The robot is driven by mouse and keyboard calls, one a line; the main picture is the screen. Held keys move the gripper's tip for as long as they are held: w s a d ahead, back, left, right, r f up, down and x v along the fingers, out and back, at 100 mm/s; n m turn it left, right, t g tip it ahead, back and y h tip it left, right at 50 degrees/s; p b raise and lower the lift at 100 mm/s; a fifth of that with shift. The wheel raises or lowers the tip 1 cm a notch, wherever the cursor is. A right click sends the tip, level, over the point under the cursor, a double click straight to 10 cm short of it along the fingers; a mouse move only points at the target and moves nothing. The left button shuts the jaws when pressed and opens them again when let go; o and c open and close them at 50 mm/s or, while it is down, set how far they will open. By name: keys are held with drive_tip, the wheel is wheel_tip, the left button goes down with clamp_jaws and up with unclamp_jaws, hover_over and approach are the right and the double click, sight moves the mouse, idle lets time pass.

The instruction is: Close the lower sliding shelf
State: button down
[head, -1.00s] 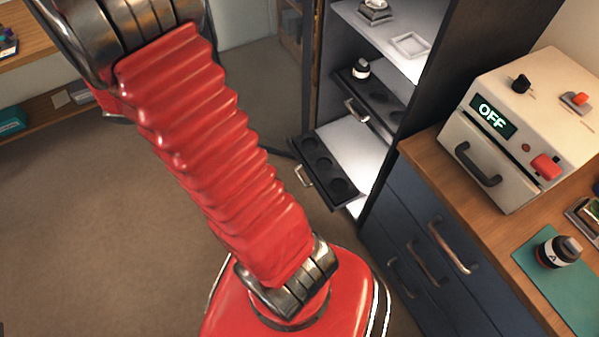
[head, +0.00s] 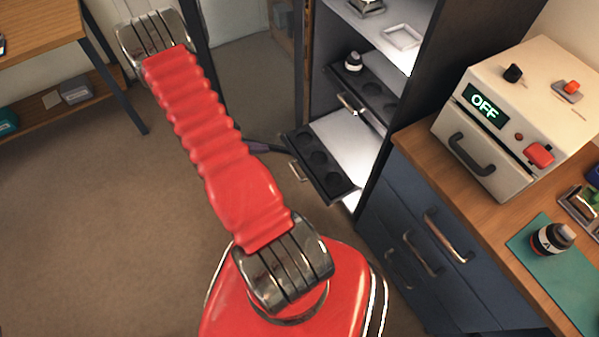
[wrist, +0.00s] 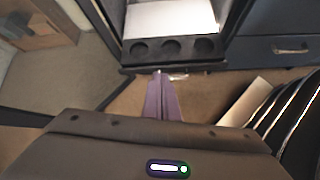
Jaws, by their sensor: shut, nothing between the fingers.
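The lower sliding shelf (head: 335,183) is a black tray with several round recesses, pulled out of the open cabinet (head: 435,75). It has a metal handle (head: 297,171) on its front. In the wrist view the shelf (wrist: 133,60) lies straight ahead, with white cabinet floor behind it. My gripper (wrist: 160,77) is shut and empty, its purple fingers pointing at the shelf's front by the handle. I cannot tell whether they touch. In the head view my gripper (head: 279,149) shows only partly, at the shelf's outer side.
An upper sliding shelf (head: 372,92) with a small bottle (head: 353,61) on it also sticks out, with its own handle. Blue drawers (head: 420,240) and a bench with an OFF machine (head: 500,130) stand at the right. Floor to the left is clear.

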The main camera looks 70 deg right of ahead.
sight(306, 172)
drive_tip(key=s+f+n, duration=0.2)
drive_tip(key=s+f, duration=0.5)
drive_tip(key=f, duration=0.5)
drive_tip(key=shift+s+f, duration=0.25)
drive_tip(key=x, duration=0.9)
drive_tip(key=shift+s+f, duration=0.3)
drive_tip(key=shift+s, duration=0.05)
drive_tip(key=shift+d, duration=0.1)
drive_tip(key=shift+d, duration=0.2)
drive_tip(key=shift+a, duration=0.15)
